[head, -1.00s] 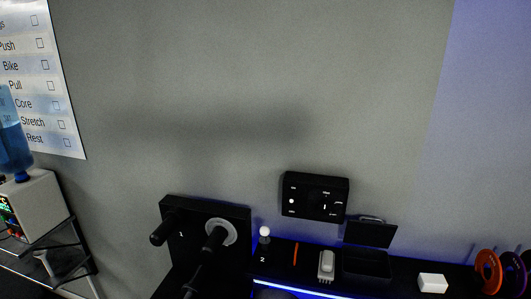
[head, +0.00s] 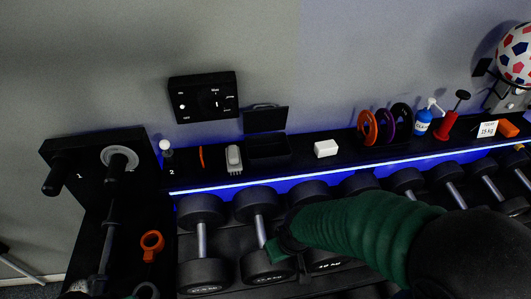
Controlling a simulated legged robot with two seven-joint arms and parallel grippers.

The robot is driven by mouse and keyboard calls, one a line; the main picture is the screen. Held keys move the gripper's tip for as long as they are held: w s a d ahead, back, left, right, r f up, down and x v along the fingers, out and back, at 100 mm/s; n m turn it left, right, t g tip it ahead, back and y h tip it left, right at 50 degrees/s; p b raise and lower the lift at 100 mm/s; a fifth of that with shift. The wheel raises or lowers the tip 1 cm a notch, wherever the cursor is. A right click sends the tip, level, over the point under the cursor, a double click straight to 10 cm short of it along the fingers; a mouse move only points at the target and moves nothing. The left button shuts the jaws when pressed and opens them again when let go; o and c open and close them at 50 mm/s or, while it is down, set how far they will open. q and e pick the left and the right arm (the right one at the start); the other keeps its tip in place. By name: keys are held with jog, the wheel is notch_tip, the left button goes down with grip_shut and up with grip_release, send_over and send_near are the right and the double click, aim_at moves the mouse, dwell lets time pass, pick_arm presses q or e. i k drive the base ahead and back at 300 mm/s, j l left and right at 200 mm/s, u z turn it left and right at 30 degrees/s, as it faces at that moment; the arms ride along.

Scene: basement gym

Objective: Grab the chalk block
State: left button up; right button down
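The chalk block (head: 326,148) is a small white block. It sits on the black shelf above the dumbbells, right of the open black box, with nothing touching it. My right arm comes in from the lower right in a green sleeve. Its black gripper (head: 285,252) is in front of the dumbbells, below and left of the block and apart from it. Its dark fingers look spread and empty, though they are hard to see against the dumbbells. My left gripper does not show clearly.
The open black box (head: 268,150) and a grey-white brush (head: 234,158) stand left of the block. Coloured discs (head: 368,127), a blue bottle (head: 422,122) and a red pump (head: 446,124) stand to its right. Dumbbells (head: 202,240) fill the rack below the lit shelf edge.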

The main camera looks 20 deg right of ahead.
aim_at(329, 148)
jog(key=z, duration=1.3)
